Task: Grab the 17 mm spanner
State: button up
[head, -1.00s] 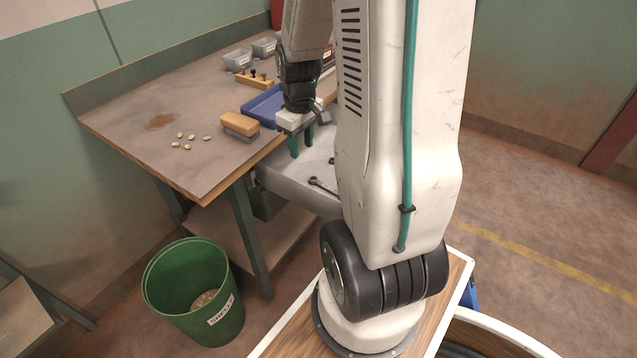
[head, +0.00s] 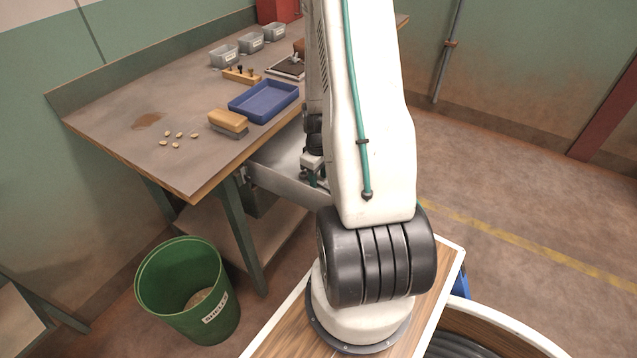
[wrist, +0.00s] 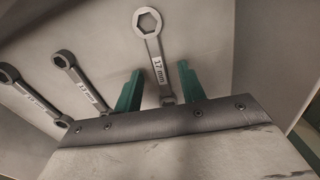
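In the wrist view the 17 mm spanner (wrist: 155,55) lies in a grey drawer, its ring end away from me and its label readable. My gripper (wrist: 160,88) is open, with one green finger on each side of the spanner's handle. The fingers look apart from the handle; the spanner's near end is hidden by my gripper body. Two other spanners, one marked 13 mm (wrist: 83,82) and one with a label too small to read surely (wrist: 32,95), lie to the left.
The open drawer hangs under the workbench (head: 190,178). On the bench are a brush (head: 228,122), a blue tray (head: 264,101), several nuts and grey bins (head: 224,56). A green shells bucket (head: 185,285) stands on the floor. The drawer wall (wrist: 268,55) rises right of my gripper.

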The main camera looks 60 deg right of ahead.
jog(key=shift+f, duration=0.3)
grip_shut()
